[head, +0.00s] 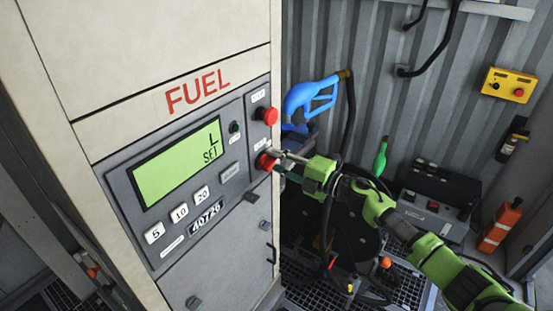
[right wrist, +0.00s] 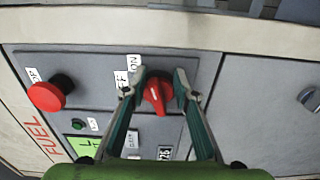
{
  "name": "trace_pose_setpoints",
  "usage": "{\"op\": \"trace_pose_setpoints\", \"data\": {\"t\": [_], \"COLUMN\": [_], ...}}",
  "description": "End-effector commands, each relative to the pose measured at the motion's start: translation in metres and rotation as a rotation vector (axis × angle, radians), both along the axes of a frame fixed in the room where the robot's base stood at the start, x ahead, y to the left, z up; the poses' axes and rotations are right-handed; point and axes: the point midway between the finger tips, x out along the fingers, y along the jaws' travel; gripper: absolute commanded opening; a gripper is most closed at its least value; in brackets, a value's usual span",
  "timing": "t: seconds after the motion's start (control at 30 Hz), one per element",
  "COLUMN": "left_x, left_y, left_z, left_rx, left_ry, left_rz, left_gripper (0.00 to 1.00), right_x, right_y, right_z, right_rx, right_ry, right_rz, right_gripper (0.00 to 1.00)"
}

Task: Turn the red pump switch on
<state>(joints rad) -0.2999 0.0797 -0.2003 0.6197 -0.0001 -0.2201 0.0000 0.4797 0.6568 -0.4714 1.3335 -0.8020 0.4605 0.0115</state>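The red pump switch (head: 265,161) is a rotary knob on the lower right of the fuel dispenser's grey panel. In the right wrist view the switch (right wrist: 157,93) has a raised grip bar, with OFF and ON labels beside it; which label it points at is unclear. My right gripper (head: 284,156) is at the switch. In the right wrist view its two fingers (right wrist: 158,84) stand apart, one on each side of the knob, with a narrow gap showing at the right finger. Contact at the left finger is unclear. My left gripper is not in view.
A red mushroom button (head: 267,115) sits above the switch, with a small green button (head: 234,127) nearby. The green display (head: 180,163) reads "L SET". A blue fuel nozzle (head: 305,98) and its black hose hang just behind the right gripper.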

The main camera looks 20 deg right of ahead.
Motion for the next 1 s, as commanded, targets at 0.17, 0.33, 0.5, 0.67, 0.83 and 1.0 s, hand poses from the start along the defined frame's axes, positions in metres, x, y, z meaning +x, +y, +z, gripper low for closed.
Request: {"op": "trace_pose_setpoints", "data": {"t": [0.17,0.33,0.5,0.67,0.83,1.0], "left_x": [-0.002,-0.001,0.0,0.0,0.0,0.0], "left_y": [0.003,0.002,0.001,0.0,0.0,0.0], "left_z": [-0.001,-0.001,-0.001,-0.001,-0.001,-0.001], "left_rx": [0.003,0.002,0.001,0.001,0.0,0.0], "left_ry": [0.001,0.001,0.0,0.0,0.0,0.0], "left_rz": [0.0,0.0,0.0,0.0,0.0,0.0], "left_gripper": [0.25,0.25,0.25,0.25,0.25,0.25], "right_x": [-0.003,-0.021,-0.05,-0.073,-0.089,-0.095], "right_y": [-0.002,-0.017,-0.039,-0.057,-0.069,-0.074], "right_z": [0.0,-0.001,-0.001,0.0,0.0,0.001], "right_rx": [-0.001,-0.003,-0.002,-0.002,-0.001,0.0], "right_ry": [-0.001,0.003,0.003,0.002,0.002,0.0], "right_rz": [0.001,-0.001,0.0,0.0,0.001,0.001], "right_gripper": [0.26,0.26,0.26,0.26,0.26,0.26]}}
